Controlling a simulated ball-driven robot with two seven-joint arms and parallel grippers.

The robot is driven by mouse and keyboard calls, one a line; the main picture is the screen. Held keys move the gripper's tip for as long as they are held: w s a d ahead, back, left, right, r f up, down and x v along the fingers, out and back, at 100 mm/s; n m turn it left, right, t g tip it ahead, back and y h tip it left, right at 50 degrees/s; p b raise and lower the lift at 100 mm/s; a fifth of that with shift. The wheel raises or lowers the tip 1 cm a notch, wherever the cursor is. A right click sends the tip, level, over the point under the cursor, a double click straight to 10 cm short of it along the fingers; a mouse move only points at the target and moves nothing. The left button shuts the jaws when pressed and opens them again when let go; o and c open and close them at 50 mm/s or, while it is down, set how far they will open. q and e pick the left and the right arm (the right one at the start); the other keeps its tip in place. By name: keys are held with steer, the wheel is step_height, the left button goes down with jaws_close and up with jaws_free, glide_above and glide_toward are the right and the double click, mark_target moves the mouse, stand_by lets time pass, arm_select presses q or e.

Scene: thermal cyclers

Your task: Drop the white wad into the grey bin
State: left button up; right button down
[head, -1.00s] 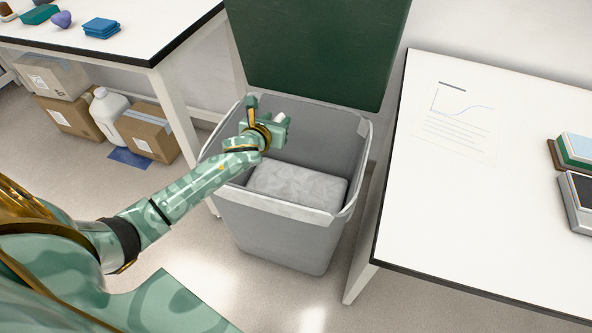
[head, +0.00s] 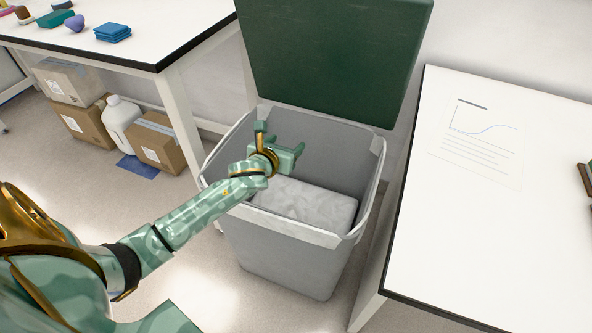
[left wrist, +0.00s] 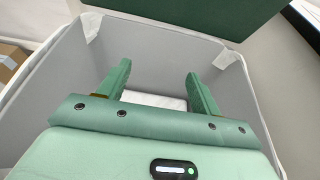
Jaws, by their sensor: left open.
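The grey bin (head: 285,255) stands on the floor between two white tables, open at the top. A pale, crumpled filling or liner (head: 305,203) shows inside it. My left gripper (head: 286,145) is over the bin's opening, its fingers spread and empty. In the left wrist view the open fingers (left wrist: 158,72) point down into the bin, whose grey wall (left wrist: 60,78) surrounds them. A pale surface (left wrist: 155,101) shows between the fingers, low in the bin. I cannot pick out the white wad as a separate thing now. My right gripper is not in view.
A dark green panel (head: 335,60) rises behind the bin. The right table (head: 460,230) carries a printed sheet (head: 485,140). The left table (head: 165,35) holds small coloured items. Cartons (head: 158,146) and a white jug (head: 122,122) stand under it.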

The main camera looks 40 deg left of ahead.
arm_select(q)
steer(key=p+v, duration=0.7)
steer(key=v, duration=0.9)
steer(key=shift+s+p, duration=0.2)
steer(key=shift+p, duration=0.2)
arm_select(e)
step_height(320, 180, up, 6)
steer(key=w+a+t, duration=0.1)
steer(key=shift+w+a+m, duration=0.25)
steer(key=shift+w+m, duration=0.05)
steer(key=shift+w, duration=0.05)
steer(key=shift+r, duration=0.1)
